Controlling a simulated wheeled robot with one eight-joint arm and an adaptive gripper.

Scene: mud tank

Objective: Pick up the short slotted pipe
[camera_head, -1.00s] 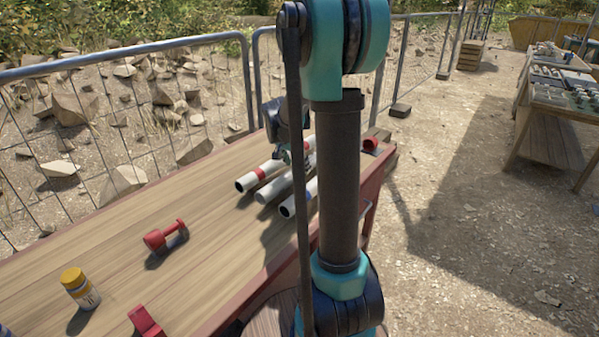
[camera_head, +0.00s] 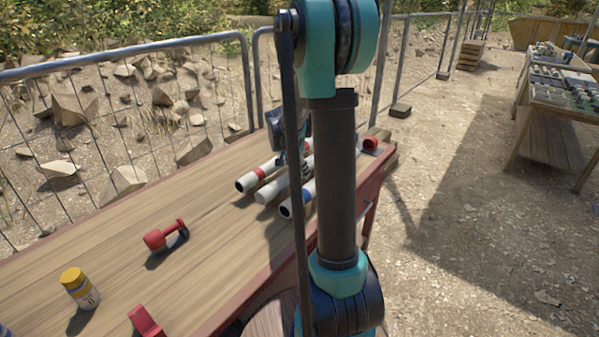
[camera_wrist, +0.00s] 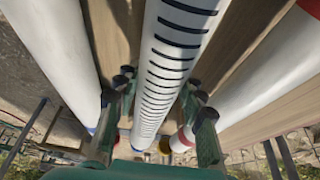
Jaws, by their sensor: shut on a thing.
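Three white pipes lie side by side on the wooden table. The middle slotted pipe (camera_wrist: 176,50) has a row of dark slots along its top in the wrist view, and its near end (camera_head: 266,194) shows in the head view. My gripper (camera_wrist: 160,98) straddles it, one finger on each side, and is shut on it. In the head view my gripper is mostly hidden behind my arm. The red-banded pipe (camera_head: 250,181) lies to its left and the blue-banded pipe (camera_head: 290,209) to its right. The slotted pipe still appears to be at table level.
A red round thing (camera_head: 370,144) is at the far end. A wire fence (camera_head: 120,110) runs behind.

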